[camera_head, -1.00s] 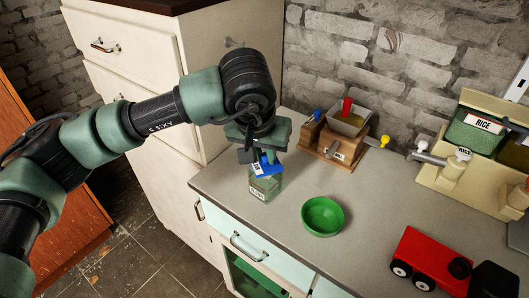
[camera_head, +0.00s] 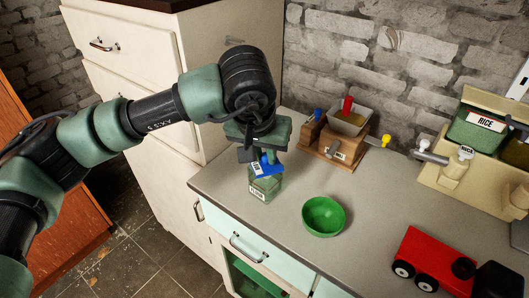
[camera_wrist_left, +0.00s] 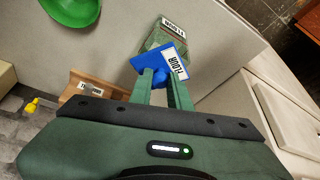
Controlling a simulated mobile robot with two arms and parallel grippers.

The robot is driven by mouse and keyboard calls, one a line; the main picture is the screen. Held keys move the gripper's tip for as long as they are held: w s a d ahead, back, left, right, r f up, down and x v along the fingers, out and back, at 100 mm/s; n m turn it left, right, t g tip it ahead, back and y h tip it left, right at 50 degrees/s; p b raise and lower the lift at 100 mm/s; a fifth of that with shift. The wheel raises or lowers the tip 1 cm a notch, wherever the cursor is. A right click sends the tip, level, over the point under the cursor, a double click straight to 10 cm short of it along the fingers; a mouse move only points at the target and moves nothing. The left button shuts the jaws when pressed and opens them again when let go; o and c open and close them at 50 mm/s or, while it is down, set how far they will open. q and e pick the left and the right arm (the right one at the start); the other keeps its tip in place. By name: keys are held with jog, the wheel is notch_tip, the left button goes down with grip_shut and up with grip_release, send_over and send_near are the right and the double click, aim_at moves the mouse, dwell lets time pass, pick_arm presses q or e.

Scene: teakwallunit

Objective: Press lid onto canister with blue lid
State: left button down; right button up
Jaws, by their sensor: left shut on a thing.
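The clear green-tinted canister (camera_head: 266,187) with a white label stands on the grey counter near its left front edge. The blue lid (camera_head: 265,169), with a white FLOUR label, is at the canister's top and looks tilted. My left gripper (camera_head: 262,155) is above the canister, pointing down, shut on the blue lid. In the left wrist view the fingers (camera_wrist_left: 160,85) hold the lid (camera_wrist_left: 160,62) by its knob, and the canister (camera_wrist_left: 168,35) shows behind it. I cannot tell whether the lid is seated all round. My right gripper is out of view.
A green bowl (camera_head: 323,217) stands right of the canister. A wooden grinder-like box (camera_head: 337,140) is behind, against the brick wall. A rice dispenser (camera_head: 480,135) and a red toy truck (camera_head: 437,262) are at the right. A tall white cabinet (camera_head: 225,90) stands left of the counter.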

pick_arm(q)
jog(key=shift+b, duration=0.45)
dwell(0.6)
jog(key=c, duration=0.8)
grip_release()
jog(key=shift+o, duration=0.2)
jog(key=shift+r+p, duration=1.5)
jog(key=shift+r, duration=2)
grip_shut()
